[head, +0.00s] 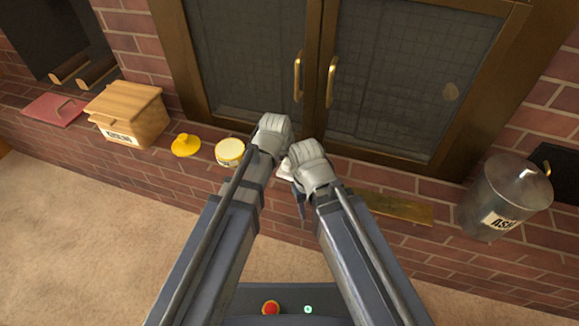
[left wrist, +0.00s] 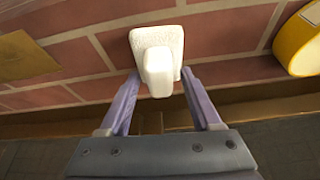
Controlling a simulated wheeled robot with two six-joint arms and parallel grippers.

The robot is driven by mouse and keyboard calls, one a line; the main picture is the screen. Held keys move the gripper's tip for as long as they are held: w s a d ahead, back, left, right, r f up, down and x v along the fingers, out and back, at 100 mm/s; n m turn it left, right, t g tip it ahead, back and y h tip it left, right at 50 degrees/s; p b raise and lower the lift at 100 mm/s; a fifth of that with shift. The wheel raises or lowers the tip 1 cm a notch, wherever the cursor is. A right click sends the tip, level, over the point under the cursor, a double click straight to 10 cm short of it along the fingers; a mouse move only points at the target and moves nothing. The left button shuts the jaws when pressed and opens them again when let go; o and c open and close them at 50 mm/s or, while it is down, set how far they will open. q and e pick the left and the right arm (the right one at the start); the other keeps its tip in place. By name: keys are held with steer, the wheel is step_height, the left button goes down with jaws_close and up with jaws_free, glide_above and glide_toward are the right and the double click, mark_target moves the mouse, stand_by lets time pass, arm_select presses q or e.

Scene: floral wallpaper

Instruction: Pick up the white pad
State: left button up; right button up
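The white pad (left wrist: 145,40) has a flat square base and a blocky white grip. In the left wrist view it lies on the brick ledge, with the grip between the fingertips of my left gripper (left wrist: 160,78). The fingers are apart, with gaps visible on both sides of the grip. In the head view only a small white part of the pad (head: 286,168) shows between my two hands; the rest is hidden. My left gripper (head: 276,150) reaches over the ledge there. My right gripper (head: 301,190) is close beside it, its fingers mostly hidden.
On the ledge to the left are a round yellow tin (head: 230,152), a yellow lidded piece (head: 186,145), a wooden box (head: 127,112) and a red board (head: 54,110). To the right are a brass plate (head: 395,207) and a metal ash bucket (head: 505,195). Brass-framed screen doors (head: 400,75) stand behind.

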arm_select(q)
jaws_close()
stand_by(0.3)
stand_by(0.3)
step_height(320, 180, up, 10)
steer(key=p, duration=1)
steer(key=shift+r, duration=0.1)
steer(key=shift+c, duration=2.1)
jaws_free()
jaws_close()
